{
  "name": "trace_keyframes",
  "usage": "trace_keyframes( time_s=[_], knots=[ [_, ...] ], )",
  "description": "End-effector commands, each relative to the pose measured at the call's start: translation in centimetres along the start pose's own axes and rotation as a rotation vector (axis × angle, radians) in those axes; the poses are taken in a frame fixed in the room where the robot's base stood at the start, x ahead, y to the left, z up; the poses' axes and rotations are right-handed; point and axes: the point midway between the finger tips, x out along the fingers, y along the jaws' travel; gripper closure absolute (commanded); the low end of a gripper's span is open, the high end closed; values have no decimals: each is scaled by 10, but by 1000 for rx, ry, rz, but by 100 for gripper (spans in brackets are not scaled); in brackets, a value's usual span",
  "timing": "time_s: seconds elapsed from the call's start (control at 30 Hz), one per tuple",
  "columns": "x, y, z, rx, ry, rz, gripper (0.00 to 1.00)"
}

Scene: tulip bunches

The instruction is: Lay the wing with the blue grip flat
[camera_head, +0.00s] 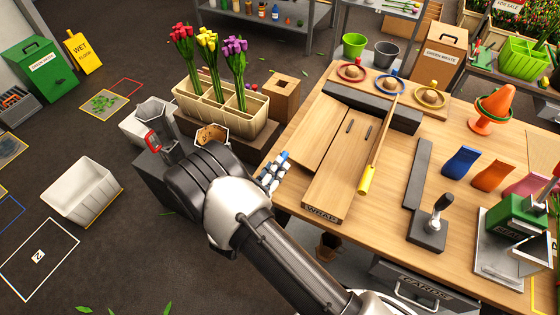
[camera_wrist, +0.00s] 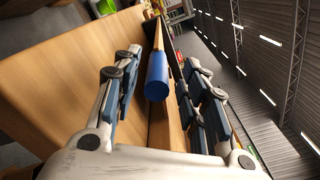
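The wrap station on the bench has a middle board (camera_head: 345,180) marked WRAP and a wooden wing (camera_head: 308,135) on its left side. I cannot tell how far this wing is tilted. The blue grip (camera_wrist: 157,80) shows in the wrist view as a short cylinder on a thin rod. It is hidden in the head view. My gripper (camera_head: 274,172) is at the bench's left edge, beside the left wing. In the wrist view its fingers are apart on either side of the blue grip, with a visible gap to the left finger. The yellow grip (camera_head: 367,180) is on the right side.
A dark bar (camera_head: 372,107) lies behind the boards. A stamp-like tool (camera_head: 430,225) and a dark strip (camera_head: 418,172) are to the right. A planter of tulips (camera_head: 220,108) stands left of the bench, close behind my arm. Ribbon spools (camera_head: 390,84) sit at the back.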

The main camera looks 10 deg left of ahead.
Motion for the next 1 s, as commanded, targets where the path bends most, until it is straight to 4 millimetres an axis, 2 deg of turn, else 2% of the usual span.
trace_keyframes(
  time_s=[0.03, 0.2, 0.4, 0.77, 0.83, 0.93, 1.0],
  knots=[
    [-13, 1, 2, -1, -6, 3, 60],
    [-48, 1, 2, 0, -6, 3, 60],
    [-73, 0, 0, 1, -2, 2, 60],
    [-79, 0, 0, 1, 0, 0, 60],
    [-79, -1, 0, 3, 2, -1, 64],
    [-72, -12, 1, 38, 39, -20, 71],
    [-62, -31, 2, 95, 97, -50, 76]
  ],
)
